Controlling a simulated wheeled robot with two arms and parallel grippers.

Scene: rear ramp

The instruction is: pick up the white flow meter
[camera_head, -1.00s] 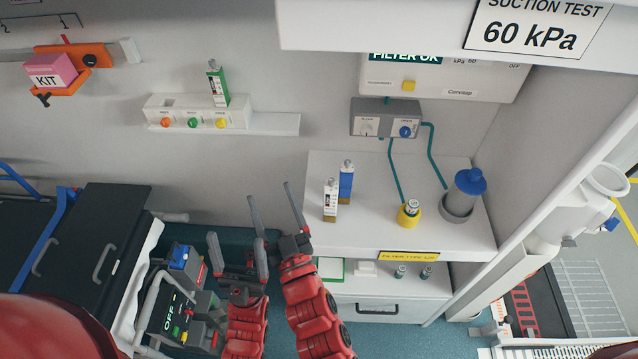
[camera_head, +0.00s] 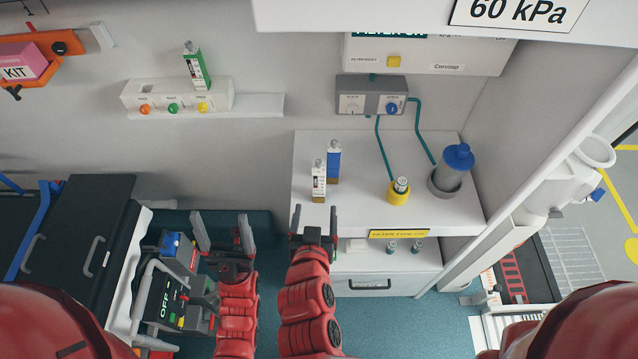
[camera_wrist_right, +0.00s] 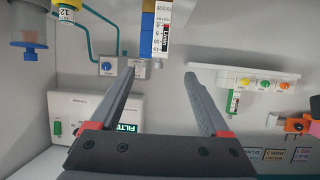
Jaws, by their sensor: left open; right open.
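The white flow meter (camera_head: 319,181) stands upright near the front left of the white counter. It also shows in the right wrist view (camera_wrist_right: 163,38), at the top centre, just beyond the fingertips. A blue flow meter (camera_head: 334,162) stands close behind it, slightly right; in the wrist view the two overlap. My right gripper (camera_head: 314,212) is open and empty in front of the counter, below the white flow meter in the picture, with its fingers pointing toward it. My left gripper (camera_head: 222,222) is open and empty, further left, away from the counter.
A green flow meter (camera_head: 196,66) stands on the wall unit (camera_head: 180,98). A control box with levers (camera_head: 178,290) is left of my left arm.

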